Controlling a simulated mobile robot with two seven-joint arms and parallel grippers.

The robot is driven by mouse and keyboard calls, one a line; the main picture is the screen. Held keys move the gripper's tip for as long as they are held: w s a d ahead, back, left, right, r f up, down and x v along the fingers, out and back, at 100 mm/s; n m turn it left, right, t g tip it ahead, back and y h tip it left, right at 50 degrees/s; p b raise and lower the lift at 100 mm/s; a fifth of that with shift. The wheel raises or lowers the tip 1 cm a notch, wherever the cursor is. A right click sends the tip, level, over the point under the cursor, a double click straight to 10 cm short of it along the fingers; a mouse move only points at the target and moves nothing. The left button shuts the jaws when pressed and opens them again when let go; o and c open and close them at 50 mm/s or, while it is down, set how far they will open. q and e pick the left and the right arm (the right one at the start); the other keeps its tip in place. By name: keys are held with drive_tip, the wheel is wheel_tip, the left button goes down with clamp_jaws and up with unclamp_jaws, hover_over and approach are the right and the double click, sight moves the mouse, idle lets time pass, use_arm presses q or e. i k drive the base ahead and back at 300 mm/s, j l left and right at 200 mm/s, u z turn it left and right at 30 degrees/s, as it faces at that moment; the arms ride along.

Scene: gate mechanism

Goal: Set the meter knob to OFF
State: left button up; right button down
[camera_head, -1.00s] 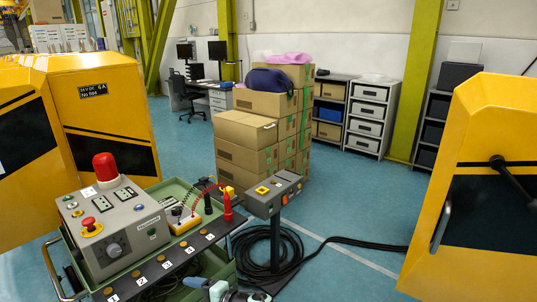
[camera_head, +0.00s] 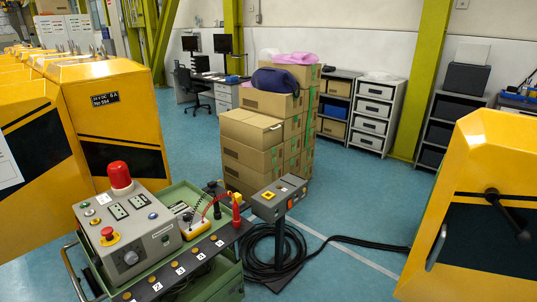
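The meter (camera_head: 201,231) is a small yellow device in the green cart, just right of the grey control box. Its face and knob are too small to read, so the knob's setting cannot be told. A red lead arcs from the meter toward a red probe (camera_head: 237,213), which stands upright at the cart's right end. A dark probe (camera_head: 213,196) stands behind the meter. Neither gripper is in view.
The grey control box (camera_head: 125,225) carries a red beacon, a red stop button and a dial. A numbered panel runs along the cart's (camera_head: 182,190) front. A button pedestal (camera_head: 278,200) stands to the right, over coiled cable (camera_head: 255,275). Yellow machines flank both sides.

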sight(186, 216)
drive_tip(key=i+l+u, duration=0.4)
drive_tip(key=i+l, duration=0.35)
drive_tip(key=i, duration=0.15)
